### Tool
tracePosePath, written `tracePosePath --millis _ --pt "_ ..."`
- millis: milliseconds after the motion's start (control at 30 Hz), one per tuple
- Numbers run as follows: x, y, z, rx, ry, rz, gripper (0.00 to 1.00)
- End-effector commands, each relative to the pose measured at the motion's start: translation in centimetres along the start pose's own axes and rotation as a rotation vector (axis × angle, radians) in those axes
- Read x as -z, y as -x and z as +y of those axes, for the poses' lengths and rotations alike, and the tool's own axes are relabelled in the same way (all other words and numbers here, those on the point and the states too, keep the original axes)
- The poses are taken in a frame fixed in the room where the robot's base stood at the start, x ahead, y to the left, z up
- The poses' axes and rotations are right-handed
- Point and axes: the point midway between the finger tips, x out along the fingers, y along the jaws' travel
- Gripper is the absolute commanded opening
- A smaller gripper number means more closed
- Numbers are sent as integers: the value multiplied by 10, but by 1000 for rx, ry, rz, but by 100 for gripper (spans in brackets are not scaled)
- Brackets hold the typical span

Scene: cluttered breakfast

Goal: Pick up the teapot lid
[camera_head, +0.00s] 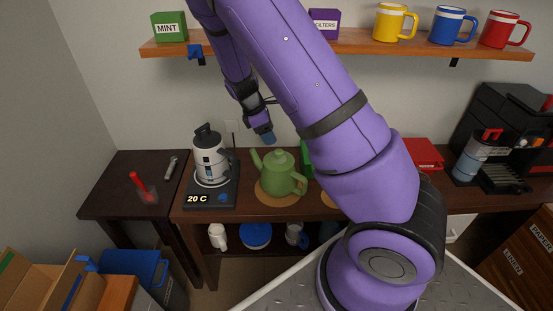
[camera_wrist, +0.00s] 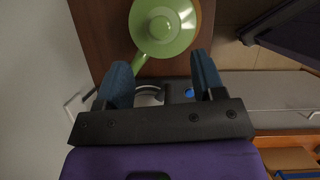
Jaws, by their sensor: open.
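The green teapot (camera_head: 284,181) stands on a round wooden mat (camera_head: 262,191) on the dark counter, spout to the left and handle to the right. Its green lid (camera_head: 278,157) appears seated on top. In the wrist view, the teapot (camera_wrist: 138,34) is seen from above at the top, with the lid (camera_wrist: 162,15) and its round knob in the middle. My gripper (camera_head: 266,138) hangs above and slightly left of the lid, apart from it. In the wrist view, my gripper's (camera_wrist: 162,76) blue fingers are wide apart with nothing held between them.
A white and black kettle (camera_head: 209,164) stands on a base marked 20 C, left of the teapot. A green box (camera_head: 306,158) is close behind right, partly hidden by my arm. The shelf (camera_head: 240,42) above carries boxes and mugs.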

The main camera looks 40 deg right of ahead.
Motion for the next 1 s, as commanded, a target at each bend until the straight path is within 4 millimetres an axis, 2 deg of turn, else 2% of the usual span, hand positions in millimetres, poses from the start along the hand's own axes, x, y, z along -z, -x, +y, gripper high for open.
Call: tracePosePath --millis 100,433,700,800,1000 --pt "0 -20 0 3 -1 -3 62" --pt "0 -46 0 3 -2 -1 62" --pt "0 -83 -1 3 -2 -1 62" --pt "0 -90 -1 2 -2 -1 62" --pt "0 -91 0 1 -2 0 62"
